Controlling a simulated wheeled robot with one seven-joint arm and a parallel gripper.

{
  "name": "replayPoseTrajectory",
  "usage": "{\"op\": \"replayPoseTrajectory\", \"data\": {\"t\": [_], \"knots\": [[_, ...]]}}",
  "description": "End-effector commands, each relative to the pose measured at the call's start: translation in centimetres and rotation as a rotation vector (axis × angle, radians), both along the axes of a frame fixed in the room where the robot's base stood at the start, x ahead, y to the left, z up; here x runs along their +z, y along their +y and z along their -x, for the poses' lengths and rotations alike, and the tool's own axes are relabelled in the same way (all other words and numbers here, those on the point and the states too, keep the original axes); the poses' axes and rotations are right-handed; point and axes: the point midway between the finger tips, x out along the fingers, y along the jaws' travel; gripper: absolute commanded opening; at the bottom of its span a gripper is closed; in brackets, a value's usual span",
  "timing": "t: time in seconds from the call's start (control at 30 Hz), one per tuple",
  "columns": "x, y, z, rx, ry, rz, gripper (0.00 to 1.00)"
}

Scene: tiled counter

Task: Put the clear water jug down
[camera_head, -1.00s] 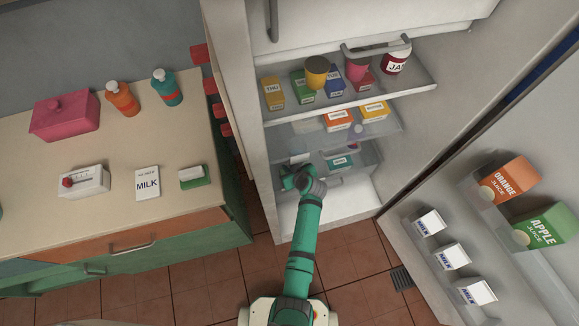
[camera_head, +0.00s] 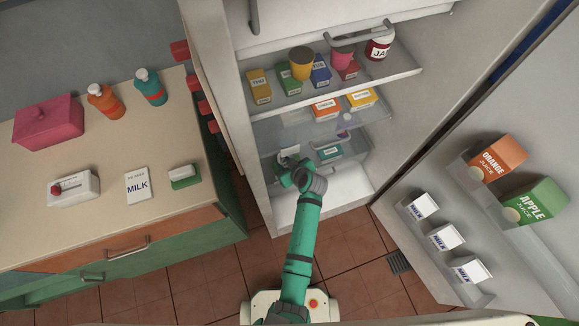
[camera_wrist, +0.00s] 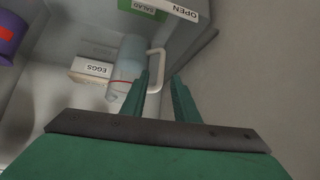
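The clear water jug (camera_wrist: 126,65) shows in the wrist view as a see-through cylinder with a pale handle (camera_wrist: 162,68), inside the fridge. My gripper (camera_wrist: 162,78) is open, with its two green fingers apart and the lower part of the handle between their tips. Room shows between the handle and the right finger. I cannot tell whether the left finger touches it. In the head view my gripper (camera_head: 295,172) is at the fridge's lower compartment, and the jug cannot be made out there.
An eggs box (camera_wrist: 91,68) sits beside the jug, and a green salad box (camera_wrist: 143,9) is beyond it. Fridge shelves (camera_head: 385,84) with cartons and jars are above my gripper. The open door (camera_head: 440,175) is at right, the counter (camera_head: 105,157) at left.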

Motion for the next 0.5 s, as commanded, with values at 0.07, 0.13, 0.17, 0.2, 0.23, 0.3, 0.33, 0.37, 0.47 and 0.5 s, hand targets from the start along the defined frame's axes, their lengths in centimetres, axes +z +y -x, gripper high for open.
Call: {"op": "replayPoseTrajectory", "data": {"t": [0.07,0.13,0.17,0.2,0.23,0.3,0.33,0.37,0.47,0.5], "knots": [[1.2,-0.5,1.1,-0.001,-0.002,0.000,0.28],[2.1,-1.0,1.9,-0.001,-0.001,0.000,0.28],[2.5,-1.2,2.2,0.000,-0.001,0.000,0.28],[2.9,-1.4,2.6,-0.001,-0.001,0.000,0.28],[3.2,-1.5,2.8,-0.001,-0.001,0.000,0.28],[3.8,-1.8,3.3,0.000,0.000,0.000,0.28],[4.0,-1.9,3.5,0.000,-0.001,0.000,0.28],[4.1,-2.0,3.7,0.000,0.000,0.000,0.28],[4.5,-2.2,4.0,0.000,0.001,0.000,0.28],[4.6,-2.2,4.0,0.000,0.000,0.000,0.28]]}}
